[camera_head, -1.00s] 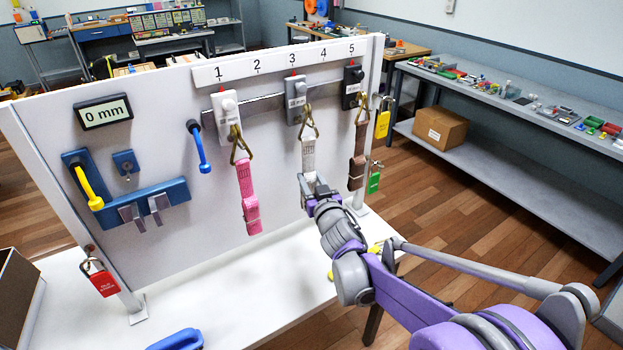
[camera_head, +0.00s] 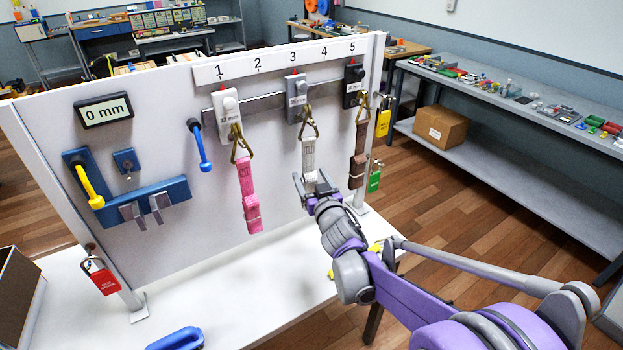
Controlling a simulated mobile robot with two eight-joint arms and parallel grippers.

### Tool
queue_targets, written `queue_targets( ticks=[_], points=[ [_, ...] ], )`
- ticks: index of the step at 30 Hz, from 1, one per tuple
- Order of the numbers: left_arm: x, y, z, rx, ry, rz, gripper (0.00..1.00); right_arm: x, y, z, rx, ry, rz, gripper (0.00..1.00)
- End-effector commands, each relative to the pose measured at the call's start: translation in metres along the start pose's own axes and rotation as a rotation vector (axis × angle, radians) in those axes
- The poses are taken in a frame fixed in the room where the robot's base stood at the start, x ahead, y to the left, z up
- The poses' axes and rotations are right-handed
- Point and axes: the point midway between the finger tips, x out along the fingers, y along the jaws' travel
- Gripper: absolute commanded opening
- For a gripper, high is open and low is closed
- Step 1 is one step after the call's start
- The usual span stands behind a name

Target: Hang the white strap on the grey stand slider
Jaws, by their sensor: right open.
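The white strap (camera_head: 309,155) hangs by its brass triangular ring from the grey slider (camera_head: 296,100), under the number 3 on the wall panel. My right gripper (camera_head: 310,182) is open at the strap's lower end, its fingers spread to either side. The strap's bottom end is partly hidden by the gripper, so I cannot tell whether they touch. My left gripper is not in view.
A pink strap (camera_head: 248,195) hangs from the white slider (camera_head: 227,115) at 1. A brown strap (camera_head: 358,158) hangs from the black slider (camera_head: 353,85) at 5, close right of my gripper. Padlocks hang along the panel's right edge. The white table (camera_head: 255,285) is mostly clear.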

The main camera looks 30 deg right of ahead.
Motion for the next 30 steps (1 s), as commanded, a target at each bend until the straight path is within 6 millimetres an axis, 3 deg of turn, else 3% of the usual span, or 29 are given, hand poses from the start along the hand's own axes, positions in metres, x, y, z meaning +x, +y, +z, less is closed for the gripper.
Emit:
queue_targets(
  ticks=[5, 21, 30],
  points=[
    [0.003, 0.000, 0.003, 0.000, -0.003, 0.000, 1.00, -0.010, 0.000, 0.001, 0.000, -0.001, 0.000, 0.78],
    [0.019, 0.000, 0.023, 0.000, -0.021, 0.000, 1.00, -0.096, 0.001, 0.001, 0.000, -0.001, 0.001, 0.78],
    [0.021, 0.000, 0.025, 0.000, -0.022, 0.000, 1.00, -0.108, 0.000, 0.000, 0.000, 0.000, 0.000, 0.78]
  ],
)
